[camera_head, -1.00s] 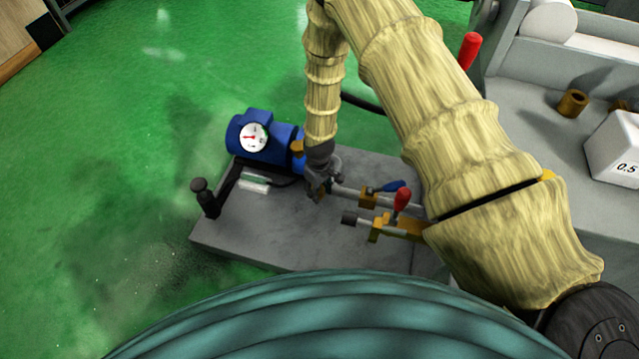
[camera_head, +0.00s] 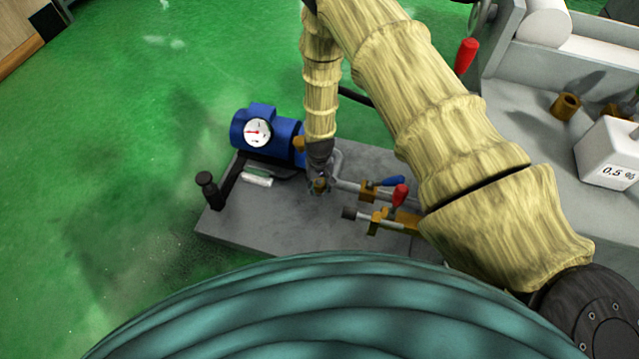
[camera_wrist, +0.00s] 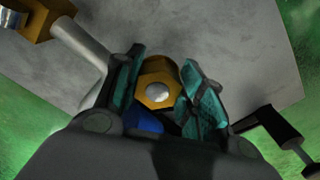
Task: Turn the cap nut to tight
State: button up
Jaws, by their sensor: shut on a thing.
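The cap nut (camera_wrist: 158,84) is a brass hexagon with a silver domed middle, seen face-on in the wrist view. My gripper (camera_wrist: 160,92) is shut on it, with one teal-padded finger on its left and one on its right. The right finger is tilted. In the head view my gripper (camera_head: 319,186) is low over the grey base plate, at the left end of the pipe; the nut is too small there to tell apart from the fingers.
A blue motor (camera_head: 270,134) with a white dial gauge (camera_head: 257,132) stands behind my gripper. Valves with a blue handle (camera_head: 392,181) and a red handle (camera_head: 400,194) are to its right. A black hand lever (camera_head: 209,188) stands at the plate's left.

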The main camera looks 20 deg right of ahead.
aim_at(319, 184)
jog(key=o, duration=1)
jog(key=shift+r, duration=0.15)
notch_tip(319, 184, up, 12)
jog(key=shift+f, duration=0.1)
dwell(0.6)
